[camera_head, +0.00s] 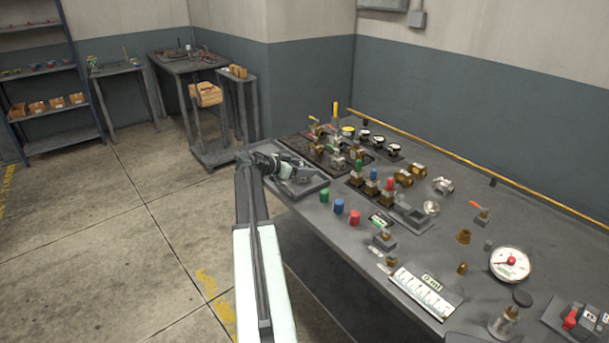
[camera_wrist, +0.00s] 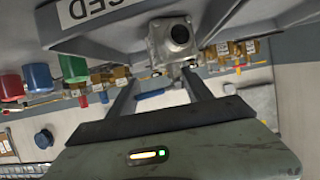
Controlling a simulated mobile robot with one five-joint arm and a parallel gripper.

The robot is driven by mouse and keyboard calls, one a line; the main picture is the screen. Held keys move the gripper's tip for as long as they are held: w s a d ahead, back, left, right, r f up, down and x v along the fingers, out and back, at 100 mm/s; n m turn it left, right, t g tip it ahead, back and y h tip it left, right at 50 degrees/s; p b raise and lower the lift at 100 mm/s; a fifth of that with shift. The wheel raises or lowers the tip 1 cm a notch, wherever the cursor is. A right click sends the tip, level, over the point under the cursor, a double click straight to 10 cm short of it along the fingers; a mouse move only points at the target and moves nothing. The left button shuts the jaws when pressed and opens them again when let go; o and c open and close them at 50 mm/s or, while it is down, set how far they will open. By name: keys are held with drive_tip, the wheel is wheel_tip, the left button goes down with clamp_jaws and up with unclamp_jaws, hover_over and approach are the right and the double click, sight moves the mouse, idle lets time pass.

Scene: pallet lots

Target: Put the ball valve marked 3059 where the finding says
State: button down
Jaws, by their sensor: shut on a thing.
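My gripper (camera_head: 292,172) is at the near left corner of the workbench, low over a grey tray (camera_head: 313,189). In the wrist view the fingers (camera_wrist: 162,82) reach toward a grey metal valve body (camera_wrist: 172,36) with a round port, and the gripper is shut on it. The valve is in front of the tray wall (camera_wrist: 105,38), which carries a white label (camera_wrist: 92,10) partly cut off and seen upside down. Whether the valve touches the tray floor cannot be told. No number 3059 is legible, and no finding can be read.
Green (camera_head: 324,195), blue (camera_head: 338,206) and red (camera_head: 354,217) cylinders stand just right of the tray. A dark board (camera_head: 318,158) with several valves lies behind. A gauge (camera_head: 510,263) and a white card (camera_head: 424,290) are nearer the front right.

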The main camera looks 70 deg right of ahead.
drive_tip(key=shift+c, duration=2)
unclamp_jaws()
drive_tip(key=shift+r, duration=0.1)
drive_tip(key=p+v, duration=0.4)
drive_tip(key=v, duration=0.8)
drive_tip(key=shift+p, duration=0.35)
